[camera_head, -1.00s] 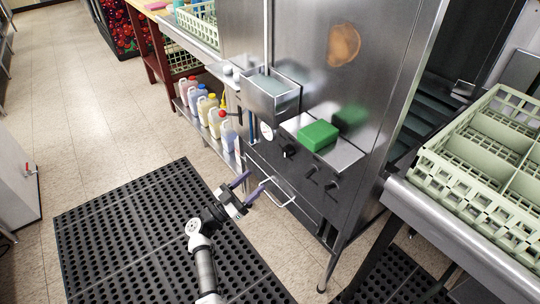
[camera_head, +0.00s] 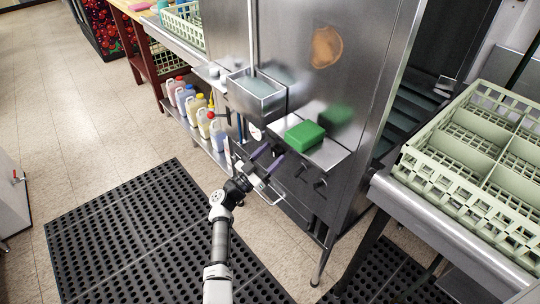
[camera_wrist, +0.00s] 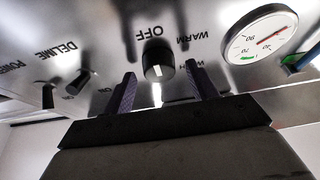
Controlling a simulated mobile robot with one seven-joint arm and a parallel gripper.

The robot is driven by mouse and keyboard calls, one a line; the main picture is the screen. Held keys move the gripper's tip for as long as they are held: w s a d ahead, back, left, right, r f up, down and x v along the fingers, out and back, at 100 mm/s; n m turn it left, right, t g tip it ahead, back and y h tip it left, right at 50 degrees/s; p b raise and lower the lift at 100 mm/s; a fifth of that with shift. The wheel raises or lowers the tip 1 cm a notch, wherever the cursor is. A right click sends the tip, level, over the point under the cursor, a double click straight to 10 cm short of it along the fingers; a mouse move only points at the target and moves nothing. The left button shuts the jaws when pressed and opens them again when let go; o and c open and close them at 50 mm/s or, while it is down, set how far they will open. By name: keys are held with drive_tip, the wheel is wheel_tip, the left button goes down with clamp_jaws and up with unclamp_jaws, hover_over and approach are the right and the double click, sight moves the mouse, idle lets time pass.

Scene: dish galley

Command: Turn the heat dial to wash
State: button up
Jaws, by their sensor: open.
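The heat dial (camera_wrist: 158,66) is a black knob with a white mark on the steel machine front. In the wrist view, OFF and WARM labels stand beside it; another label is partly hidden behind a finger. The white mark shows on the knob's lower side. My gripper (camera_wrist: 161,72) is open, with one purple finger on each side of the dial and visible gaps between. In the head view, my gripper (camera_head: 269,157) is at the machine's front below the green block, and the dial is hard to make out behind the fingers.
Switches marked DELIME (camera_wrist: 77,82) and POWER (camera_wrist: 47,96) sit left of the dial in the wrist view. A round gauge (camera_wrist: 258,36) is on its right. In the head view, a green block (camera_head: 304,135) lies on a ledge above; a bar handle (camera_head: 266,196) is below.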

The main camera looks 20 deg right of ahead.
drive_tip(key=c, duration=1)
